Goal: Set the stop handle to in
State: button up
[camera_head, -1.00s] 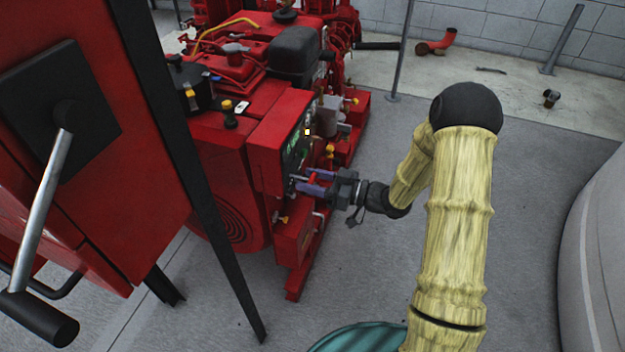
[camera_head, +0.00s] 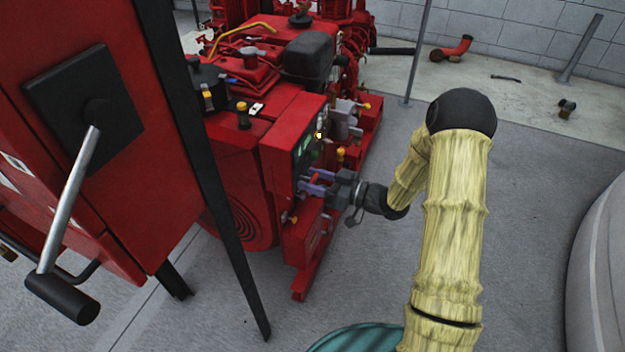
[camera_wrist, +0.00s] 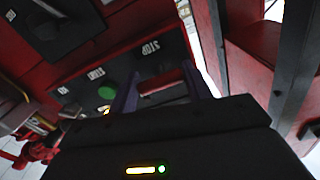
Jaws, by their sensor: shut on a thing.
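The stop handle is a small red grip (camera_head: 314,177) on the front of the red engine's control box (camera_head: 285,158). My gripper (camera_head: 315,182), with purple fingers, is shut on it from the right, close to the box front. In the wrist view the red handle (camera_wrist: 162,82) lies between the two purple fingers (camera_wrist: 162,90). A dark label plate (camera_wrist: 150,50) with upside-down lettering that seems to read STOP is just behind it. The handle's shaft is mostly hidden, so I cannot tell exactly how far it stands out.
A green button (camera_wrist: 107,92) is beside the handle in the wrist view. A red cabinet with a metal lever (camera_head: 70,200) and a black post (camera_head: 215,190) stand at the left. A large grey rounded body (camera_head: 600,260) is at the right. Grey floor (camera_head: 535,200) between is clear.

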jog(key=o, duration=1.3)
jog(key=shift+w+a, duration=0.1)
jog(key=shift+a, duration=0.1)
jog(key=shift+d, duration=0.15)
jog(key=p+v, duration=0.3)
jog(key=v, duration=1.4)
jog(key=shift+d+p, duration=0.15)
jog(key=shift+p, duration=0.15)
